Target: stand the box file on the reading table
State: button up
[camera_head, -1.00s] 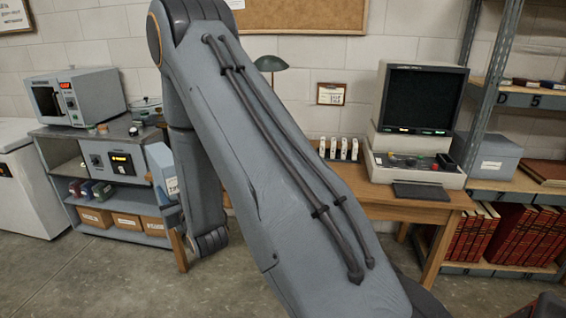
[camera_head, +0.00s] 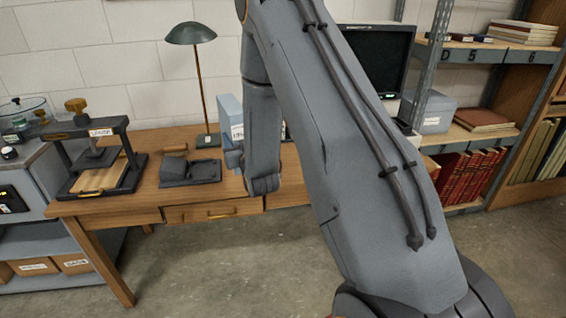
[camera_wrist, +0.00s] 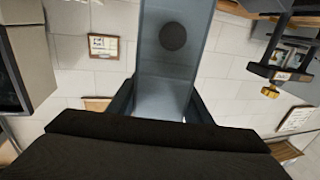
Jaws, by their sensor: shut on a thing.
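The box file is light blue-grey with a white label. It shows upright in the head view (camera_head: 227,112), partly hidden behind my arm. In the wrist view the box file (camera_wrist: 172,65), with a dark round hole, stands between the two dark fingers. My gripper (camera_wrist: 160,102) is shut on it. In the head view my gripper is mostly hidden by my own arm. The wooden reading table (camera_head: 148,198) lies below and behind the held file. Whether the file touches the table top cannot be told.
A book press (camera_head: 95,165) stands at the table's left. A dark book rest (camera_head: 190,170) and a green lamp (camera_head: 192,35) are near the middle. A dark-screened reader (camera_head: 375,58) is behind my arm. Shelving (camera_head: 432,70) stands at the right. Bare table shows near the front edge.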

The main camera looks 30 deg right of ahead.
jog(key=w+d+m+h+b, duration=0.1)
jog(key=w+d, duration=0.2)
jog(key=d, duration=0.3)
jog(key=w+d+f+m+h+b, duration=0.1)
jog(key=w+d+h, duration=0.1)
jog(key=d, duration=0.4)
jog(key=w+d+h+b, duration=0.1)
jog(key=w+d, duration=0.2)
jog(key=d, duration=0.4)
notch_tip(320, 180, down, 10)
jog(key=p, duration=0.2)
jog(key=shift+w+g, duration=0.2)
jog(key=shift+g, duration=0.1)
jog(key=shift+f, duration=0.2)
jog(key=o, duration=1.5)
jog(key=shift+f, duration=0.1)
jog(key=shift+c, duration=0.2)
